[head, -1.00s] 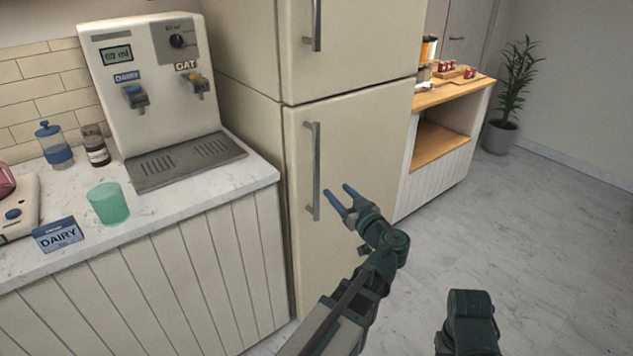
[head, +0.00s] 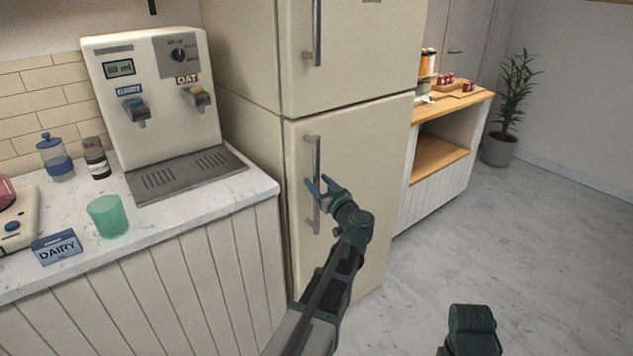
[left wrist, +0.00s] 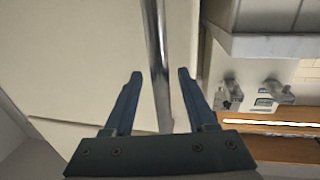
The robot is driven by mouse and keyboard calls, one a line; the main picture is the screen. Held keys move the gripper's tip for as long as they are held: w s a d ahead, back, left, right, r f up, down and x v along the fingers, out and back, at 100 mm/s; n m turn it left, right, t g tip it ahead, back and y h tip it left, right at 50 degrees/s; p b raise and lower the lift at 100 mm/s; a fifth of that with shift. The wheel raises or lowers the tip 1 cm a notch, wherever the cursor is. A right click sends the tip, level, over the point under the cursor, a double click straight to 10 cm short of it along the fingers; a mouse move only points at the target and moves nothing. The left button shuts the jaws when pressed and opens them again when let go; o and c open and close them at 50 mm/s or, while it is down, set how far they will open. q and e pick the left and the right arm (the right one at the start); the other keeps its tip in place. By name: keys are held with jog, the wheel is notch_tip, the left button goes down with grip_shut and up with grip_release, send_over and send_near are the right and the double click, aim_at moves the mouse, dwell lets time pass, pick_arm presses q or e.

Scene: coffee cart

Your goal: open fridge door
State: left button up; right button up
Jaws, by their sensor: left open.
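The cream fridge has a lower door (head: 360,170) that is closed, with a vertical metal handle (head: 314,160) near its left edge. My left gripper (head: 318,184) is open at the lower half of this handle. In the left wrist view, the handle bar (left wrist: 157,60) runs down between the two blue fingers of the left gripper (left wrist: 158,80), and neither finger visibly presses on it. The upper door (head: 365,50) is also closed and has its own handle (head: 317,35). My right gripper is not in the head view.
A counter (head: 225,190) left of the fridge holds a milk dispenser (head: 155,90), a green cup (head: 108,216) and a dairy sign (head: 57,247). A wooden-topped cart (head: 445,155) stands right of the fridge. The floor (head: 440,245) in front is clear.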

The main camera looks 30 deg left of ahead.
pick_arm(q)
jog(key=shift+w+a, duration=0.35)
jog(key=shift+a, duration=0.15)
grip_shut()
dwell(1.2)
